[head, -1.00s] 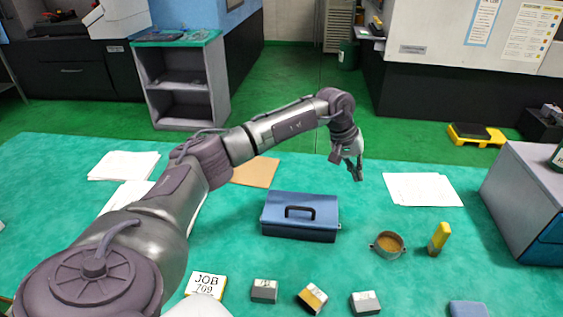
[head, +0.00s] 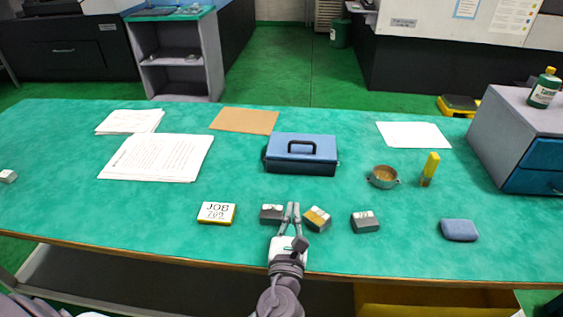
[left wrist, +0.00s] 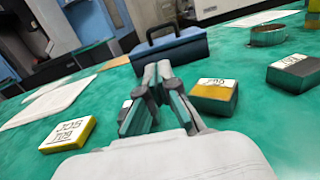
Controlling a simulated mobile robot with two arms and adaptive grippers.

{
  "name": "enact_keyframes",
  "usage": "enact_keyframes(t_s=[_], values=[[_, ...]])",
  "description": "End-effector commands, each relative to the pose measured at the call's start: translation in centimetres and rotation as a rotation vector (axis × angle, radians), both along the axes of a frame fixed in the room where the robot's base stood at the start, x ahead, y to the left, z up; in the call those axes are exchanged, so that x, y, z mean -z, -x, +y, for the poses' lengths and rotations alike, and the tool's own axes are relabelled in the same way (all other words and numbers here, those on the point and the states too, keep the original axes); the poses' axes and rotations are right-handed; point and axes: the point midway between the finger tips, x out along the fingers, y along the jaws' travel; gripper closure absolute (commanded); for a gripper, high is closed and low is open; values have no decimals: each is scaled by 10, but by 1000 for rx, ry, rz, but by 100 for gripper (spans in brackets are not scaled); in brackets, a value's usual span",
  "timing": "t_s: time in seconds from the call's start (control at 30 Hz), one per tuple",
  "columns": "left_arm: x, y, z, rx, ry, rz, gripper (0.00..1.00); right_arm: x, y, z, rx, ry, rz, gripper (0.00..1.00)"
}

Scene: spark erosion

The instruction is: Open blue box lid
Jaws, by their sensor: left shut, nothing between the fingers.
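In the left wrist view the fingertips (left wrist: 157,68) overlap the box's lower front in the picture. My right gripper is not in view.
Small blocks (head: 365,222) lie along the front, with a JOB 769 block (head: 216,213) at left. A round tin (head: 383,177) and yellow bottle (head: 430,169) stand right of the box. Papers (head: 157,157) lie left. A drawer cabinet (head: 514,130) stands at right.

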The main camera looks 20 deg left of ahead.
Motion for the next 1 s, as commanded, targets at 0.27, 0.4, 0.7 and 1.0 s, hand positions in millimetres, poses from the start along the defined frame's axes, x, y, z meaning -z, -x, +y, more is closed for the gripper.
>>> enact_keyframes(t_s=[0.27, 0.4, 0.7, 1.0], values=[[-2, -31, 12, -14, 6, 2, 100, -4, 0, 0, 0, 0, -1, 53], [-4, -61, 20, -13, 5, 1, 100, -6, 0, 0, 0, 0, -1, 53], [-6, -125, 37, -11, 4, 3, 100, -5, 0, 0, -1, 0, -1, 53], [-8, -176, 51, -10, 5, 4, 100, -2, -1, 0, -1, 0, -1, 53]])
